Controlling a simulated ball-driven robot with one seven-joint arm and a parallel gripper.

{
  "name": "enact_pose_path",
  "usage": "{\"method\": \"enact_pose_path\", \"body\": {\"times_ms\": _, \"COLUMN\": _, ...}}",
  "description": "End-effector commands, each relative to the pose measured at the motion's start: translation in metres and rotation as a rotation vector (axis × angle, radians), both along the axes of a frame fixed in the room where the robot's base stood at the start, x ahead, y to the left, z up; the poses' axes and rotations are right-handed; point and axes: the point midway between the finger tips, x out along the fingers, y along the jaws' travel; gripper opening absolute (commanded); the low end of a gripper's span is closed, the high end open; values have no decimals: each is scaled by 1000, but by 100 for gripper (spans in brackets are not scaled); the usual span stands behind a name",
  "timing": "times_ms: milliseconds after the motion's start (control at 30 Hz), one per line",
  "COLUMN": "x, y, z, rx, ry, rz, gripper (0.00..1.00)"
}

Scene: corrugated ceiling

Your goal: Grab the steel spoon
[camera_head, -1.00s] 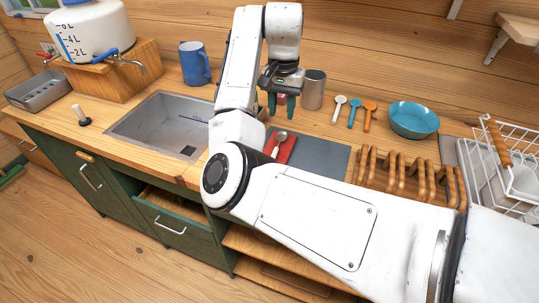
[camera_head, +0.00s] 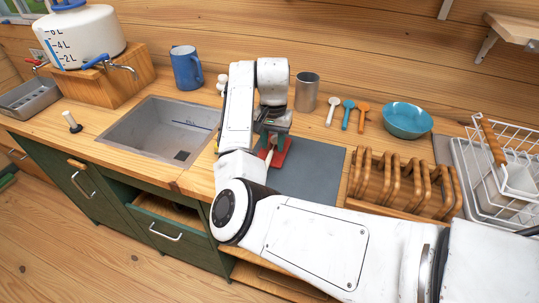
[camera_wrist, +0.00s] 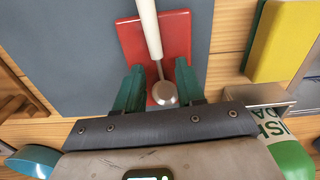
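The steel spoon (camera_wrist: 165,93) lies on a red rectangle (camera_wrist: 180,36) on the grey mat (camera_wrist: 75,50). Its pale handle (camera_wrist: 150,28) points up in the wrist view and its round metal bowl is nearest my wrist. My gripper (camera_wrist: 158,80) is open, with one green finger on each side of the spoon near the bowl and a gap to either side. In the head view my gripper (camera_head: 272,138) is low over the red rectangle (camera_head: 280,155). There the handle (camera_head: 268,158) shows, and the bowl is hidden behind my gripper.
A metal cup (camera_head: 307,92), a white spoon (camera_head: 333,108), a blue spoon (camera_head: 348,113), an orange spoon (camera_head: 363,115) and a teal bowl (camera_head: 407,119) stand behind. A wooden rack (camera_head: 400,185) is to the right, the sink (camera_head: 160,125) to the left. A yellow block (camera_wrist: 282,40) lies close by.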

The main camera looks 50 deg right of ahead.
Motion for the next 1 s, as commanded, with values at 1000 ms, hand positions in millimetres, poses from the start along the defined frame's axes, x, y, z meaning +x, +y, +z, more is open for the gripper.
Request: {"method": "enact_pose_path", "body": {"times_ms": 1000, "x": 0, "y": 0, "z": -5, "rx": -1, "ry": 0, "rz": 0, "gripper": 0}}
